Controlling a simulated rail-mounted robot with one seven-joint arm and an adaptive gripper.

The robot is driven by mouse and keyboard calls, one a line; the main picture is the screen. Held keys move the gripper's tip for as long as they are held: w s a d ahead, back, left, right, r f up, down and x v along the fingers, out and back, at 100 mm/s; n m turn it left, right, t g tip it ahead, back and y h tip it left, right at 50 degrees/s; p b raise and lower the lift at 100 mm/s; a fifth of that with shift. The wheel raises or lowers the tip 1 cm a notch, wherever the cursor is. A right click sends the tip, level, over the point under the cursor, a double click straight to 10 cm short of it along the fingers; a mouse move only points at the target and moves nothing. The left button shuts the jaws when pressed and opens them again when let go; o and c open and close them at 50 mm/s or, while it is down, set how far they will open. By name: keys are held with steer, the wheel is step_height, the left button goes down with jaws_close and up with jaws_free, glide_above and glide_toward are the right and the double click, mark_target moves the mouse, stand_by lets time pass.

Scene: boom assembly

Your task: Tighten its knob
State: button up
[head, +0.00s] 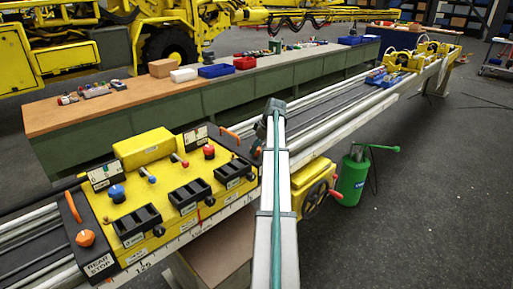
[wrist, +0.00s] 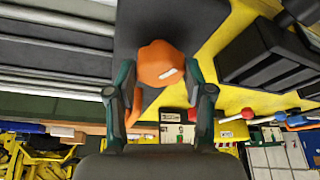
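In the wrist view an orange faceted knob (wrist: 160,62) with a white mark stands on a dark plate. My gripper (wrist: 158,92) is open, its two teal-and-grey fingers to either side of the knob's near side, with a gap to each side; I see no contact. In the head view my arm covers the right end of the yellow control panel (head: 192,213), and the gripper and this knob cannot be made out. Another orange knob (head: 85,238) by the "REAR STOP" label at the panel's left end has no gripper near it.
An orange curved handle (wrist: 138,105) is close to the left finger. Black slotted boxes (wrist: 268,52) and a red-knobbed lever (wrist: 247,114) are to the right. In the head view a handwheel (head: 315,198) and a green canister (head: 352,180) are right of my arm.

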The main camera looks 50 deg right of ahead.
steer(key=c, duration=0.4)
steer(key=shift+o, duration=0.2)
